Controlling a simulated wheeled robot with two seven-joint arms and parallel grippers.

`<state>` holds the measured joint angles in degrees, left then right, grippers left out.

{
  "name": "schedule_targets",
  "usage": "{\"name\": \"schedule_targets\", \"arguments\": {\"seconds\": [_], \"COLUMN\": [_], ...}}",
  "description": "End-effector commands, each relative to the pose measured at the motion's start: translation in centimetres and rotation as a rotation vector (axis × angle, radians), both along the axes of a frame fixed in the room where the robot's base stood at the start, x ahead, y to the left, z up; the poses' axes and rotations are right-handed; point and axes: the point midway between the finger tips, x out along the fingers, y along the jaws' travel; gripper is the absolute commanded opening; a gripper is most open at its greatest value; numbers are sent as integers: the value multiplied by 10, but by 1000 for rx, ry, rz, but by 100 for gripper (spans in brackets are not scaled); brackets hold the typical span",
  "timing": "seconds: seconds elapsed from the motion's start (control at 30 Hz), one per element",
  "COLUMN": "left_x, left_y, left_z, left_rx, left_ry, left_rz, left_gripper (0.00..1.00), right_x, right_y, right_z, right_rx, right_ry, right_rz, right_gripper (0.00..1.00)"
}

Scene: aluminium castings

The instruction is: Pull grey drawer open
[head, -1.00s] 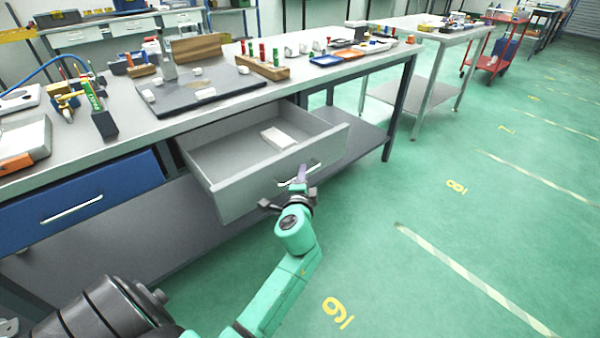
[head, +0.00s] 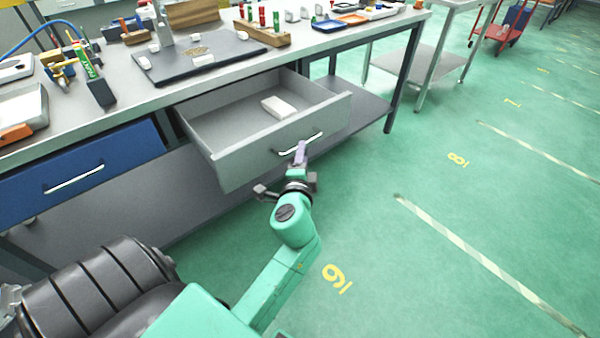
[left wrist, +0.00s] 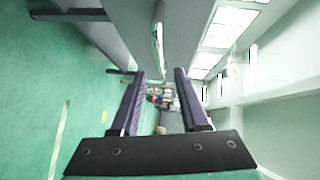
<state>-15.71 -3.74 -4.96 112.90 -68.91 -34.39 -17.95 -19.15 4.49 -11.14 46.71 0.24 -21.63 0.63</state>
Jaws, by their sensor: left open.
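The grey drawer (head: 245,160) stands well out from under the left workbench, with a white block (head: 278,107) inside. Its pale bar handle (head: 315,139) is on the front panel. My left gripper (head: 300,150) is in front of that panel, its purple finger overlapping the handle in the head view. In the left wrist view the two purple fingers (left wrist: 159,72) are spread apart with nothing between them. The handle (left wrist: 158,45) shows beyond their tips, apart from them. My right gripper is not in view.
A blue drawer (head: 80,180) with a handle is shut on the left. The workbench top (head: 130,88) carries a dark plate (head: 200,60) and a wooden block with coloured pieces (head: 262,32). A lower shelf (head: 365,112) runs beneath.

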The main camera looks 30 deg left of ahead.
Motion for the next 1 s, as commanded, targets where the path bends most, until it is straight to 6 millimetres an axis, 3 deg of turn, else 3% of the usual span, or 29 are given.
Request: {"name": "schedule_targets", "arguments": {"seconds": [0.1, 0.2, 0.33, 0.87, 0.93, 1.0], "left_x": [-31, -53, -70, -75, -73, -70], "left_y": [-16, -27, -37, -39, -41, -45], "left_z": [2, 5, 9, 12, 6, -16], "left_rx": [-3, -4, 0, -1, -10, -49], "left_ry": [3, 3, 1, 0, 9, 42], "left_rz": [0, 1, 0, 0, -5, -24], "left_gripper": [45, 45, 45, 45, 45, 45], "right_x": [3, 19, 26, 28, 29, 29], "right_y": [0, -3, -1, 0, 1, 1], "right_z": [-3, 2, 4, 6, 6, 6], "right_rx": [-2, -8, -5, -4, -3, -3], "right_ry": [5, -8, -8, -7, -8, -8], "right_rz": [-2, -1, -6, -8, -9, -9], "right_gripper": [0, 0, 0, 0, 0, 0]}}
